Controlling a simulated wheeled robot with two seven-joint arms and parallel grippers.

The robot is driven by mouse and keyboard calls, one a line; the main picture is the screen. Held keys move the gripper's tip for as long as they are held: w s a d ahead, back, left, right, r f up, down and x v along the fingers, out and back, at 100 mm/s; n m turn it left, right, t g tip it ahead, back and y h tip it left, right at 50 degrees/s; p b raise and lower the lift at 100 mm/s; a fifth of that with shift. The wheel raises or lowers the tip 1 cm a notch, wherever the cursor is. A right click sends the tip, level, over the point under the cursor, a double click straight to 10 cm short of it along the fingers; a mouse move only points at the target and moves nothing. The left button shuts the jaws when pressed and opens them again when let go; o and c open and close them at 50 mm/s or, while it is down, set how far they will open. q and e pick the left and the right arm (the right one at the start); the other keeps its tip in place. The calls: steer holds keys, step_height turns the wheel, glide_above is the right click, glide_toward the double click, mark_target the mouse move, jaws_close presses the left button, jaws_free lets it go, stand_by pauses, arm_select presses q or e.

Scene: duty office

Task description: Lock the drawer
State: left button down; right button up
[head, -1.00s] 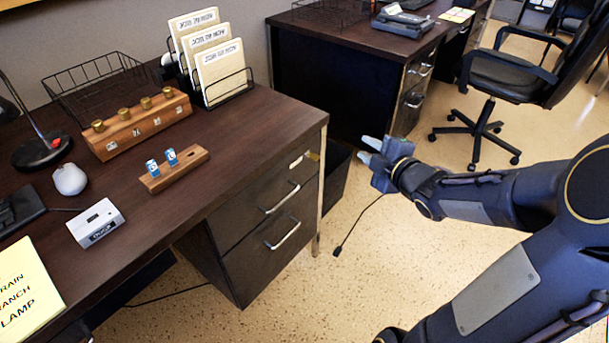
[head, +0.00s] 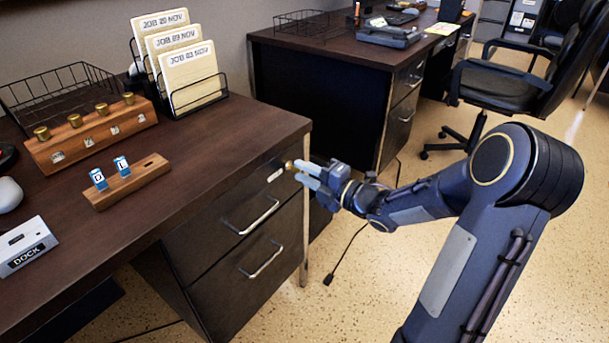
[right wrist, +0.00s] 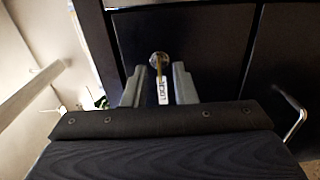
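The desk's upper drawer (head: 214,226) has a black front and a metal bar handle, and looks shut. A small round brass lock knob (head: 289,165) sits at its upper right, near a pale label (head: 276,173). In the right wrist view the lock (right wrist: 158,59) lies just beyond the fingertips and the label (right wrist: 162,92), reading LOCK, shows between the fingers. My right gripper (head: 300,174) is open at the lock, with fingers on either side of its line and apart from it as far as I can see. My left gripper is out of view.
A lower drawer (head: 245,285) with its own handle (head: 263,262) is below. The desk top (head: 225,125) carries a file rack, a wooden block with brass knobs and a small wooden holder. A second desk (head: 320,60) and an office chair (head: 505,85) stand behind my right arm.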

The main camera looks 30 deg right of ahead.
steer(key=shift+w, duration=0.2)
steer(key=shift+c, duration=0.5)
jaws_close()
